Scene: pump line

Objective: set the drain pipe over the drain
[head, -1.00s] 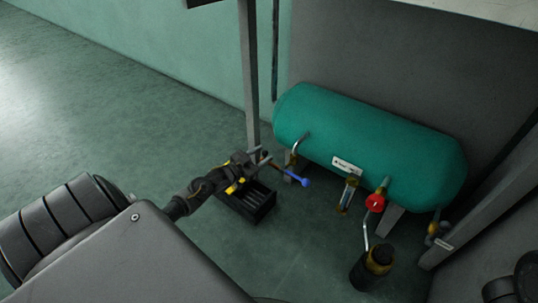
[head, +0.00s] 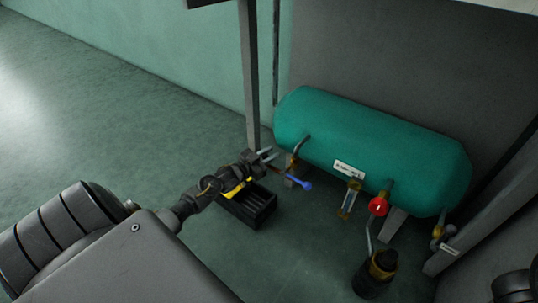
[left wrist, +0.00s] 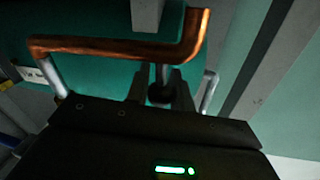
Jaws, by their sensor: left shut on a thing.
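The copper drain pipe (left wrist: 115,48) runs across the left wrist view, with an upward bend at its right end. In the head view only a short reddish piece shows, beside my left gripper (head: 267,156). In the wrist view my left gripper (left wrist: 160,92) is shut on a small dark part just below the pipe, which I take to be the pipe's grip. The drain is a black slotted box (head: 262,212) on the floor, just below and in front of the gripper. The pipe's outlet over it is not clear. My right gripper is not in view.
A teal tank (head: 370,150) lies behind, with a blue lever (head: 304,184), a sight glass (head: 349,198) and a red valve (head: 378,207) in front. A black and brass pump (head: 376,273) stands lower right. A grey post (head: 250,80) rises behind the gripper. Floor at left is clear.

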